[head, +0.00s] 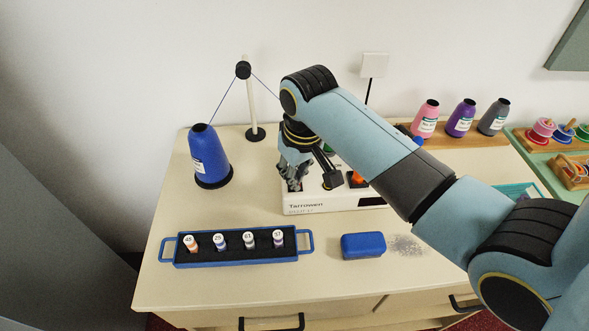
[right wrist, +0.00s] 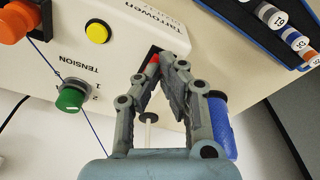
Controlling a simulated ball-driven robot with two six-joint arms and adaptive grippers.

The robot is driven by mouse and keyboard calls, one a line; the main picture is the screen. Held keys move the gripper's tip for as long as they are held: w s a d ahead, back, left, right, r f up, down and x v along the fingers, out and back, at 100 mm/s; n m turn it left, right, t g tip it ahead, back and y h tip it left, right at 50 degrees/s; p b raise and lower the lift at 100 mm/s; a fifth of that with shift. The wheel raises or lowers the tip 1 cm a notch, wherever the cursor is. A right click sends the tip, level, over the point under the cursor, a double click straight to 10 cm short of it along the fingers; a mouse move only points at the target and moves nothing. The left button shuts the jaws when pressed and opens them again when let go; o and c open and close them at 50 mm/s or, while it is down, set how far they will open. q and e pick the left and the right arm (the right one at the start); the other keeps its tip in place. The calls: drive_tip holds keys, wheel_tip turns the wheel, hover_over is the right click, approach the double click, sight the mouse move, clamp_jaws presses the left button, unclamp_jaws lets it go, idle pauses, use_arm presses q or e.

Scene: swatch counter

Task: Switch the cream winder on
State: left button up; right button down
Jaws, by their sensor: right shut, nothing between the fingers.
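The cream winder (head: 310,203), labelled Tarrowen, stands at the middle of the counter, partly hidden by my right arm. In the right wrist view its cream face (right wrist: 130,62) has a red switch (right wrist: 153,59) in a dark recess, a yellow button (right wrist: 97,32), a green tension knob (right wrist: 71,98) and an orange part (right wrist: 12,22). My right gripper (head: 294,184) is shut and empty, pointing down over the winder's left end. In the right wrist view its fingertips (right wrist: 168,60) are right beside the red switch; I cannot tell whether they touch. My left gripper is not in view.
A blue thread cone (head: 208,158) and a thread stand (head: 252,100) are left of the winder. A blue tray (head: 210,263) with several small spools and a blue box (head: 363,246) lie in front. More cones (head: 460,118) stand at the back right.

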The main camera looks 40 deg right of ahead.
drive_tip(key=shift+f, duration=0.3)
wheel_tip(320, 180, up, 3)
drive_tip(key=shift+p, duration=1.15)
drive_tip(key=shift+r, duration=2.05)
